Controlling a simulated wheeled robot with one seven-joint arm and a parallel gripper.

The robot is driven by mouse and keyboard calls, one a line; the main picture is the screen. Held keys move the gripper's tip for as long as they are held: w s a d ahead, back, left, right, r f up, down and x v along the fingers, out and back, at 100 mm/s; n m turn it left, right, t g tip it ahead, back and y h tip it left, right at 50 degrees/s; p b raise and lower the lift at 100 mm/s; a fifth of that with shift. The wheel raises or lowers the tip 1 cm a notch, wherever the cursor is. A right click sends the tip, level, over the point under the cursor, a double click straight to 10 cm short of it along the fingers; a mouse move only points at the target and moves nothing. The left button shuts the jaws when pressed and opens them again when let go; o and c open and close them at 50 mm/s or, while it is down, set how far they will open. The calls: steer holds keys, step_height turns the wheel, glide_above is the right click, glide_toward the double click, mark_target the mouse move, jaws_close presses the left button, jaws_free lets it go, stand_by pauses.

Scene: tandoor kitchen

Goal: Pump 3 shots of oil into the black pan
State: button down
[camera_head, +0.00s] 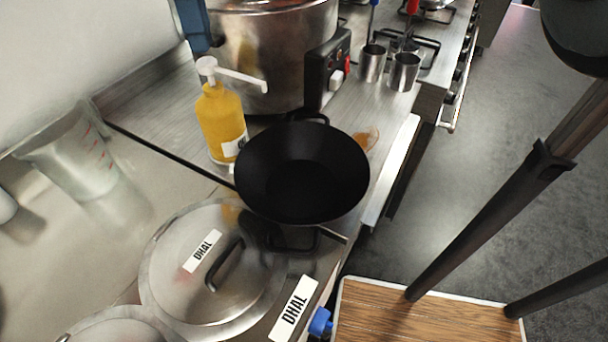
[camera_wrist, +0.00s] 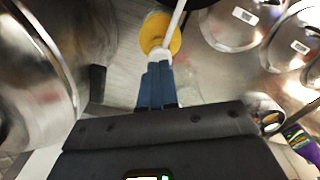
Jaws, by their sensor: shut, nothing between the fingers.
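The yellow oil bottle (camera_head: 221,122) with a white pump top (camera_head: 207,66) stands upright on the counter. Its spout points right, toward the black pan (camera_head: 302,172). The pan rests on the counter, and its inside looks dark and empty, though oil is hard to make out. My gripper (camera_head: 203,46) has blue fingers, shut and empty, just above and behind the pump top in the head view. In the wrist view the shut fingertips (camera_wrist: 158,68) are at the pump top, with the yellow bottle (camera_wrist: 160,32) beyond. Whether they touch is unclear.
A large steel pot (camera_head: 265,50) stands close behind the bottle, with a black control box (camera_head: 328,68) beside it. Lidded dhal pots (camera_head: 212,265) sit in front. A clear measuring jug (camera_head: 78,160) is at left. Two metal cups (camera_head: 389,68) stand at back right.

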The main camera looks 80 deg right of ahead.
steer(key=shift+f, duration=0.2)
stand_by(0.3)
steer(key=shift+f+b, duration=0.8)
steer(key=shift+f, duration=0.5)
steer(key=shift+r+p, duration=1.4)
steer(key=shift+r, duration=0.1)
steer(key=shift+f, duration=0.2)
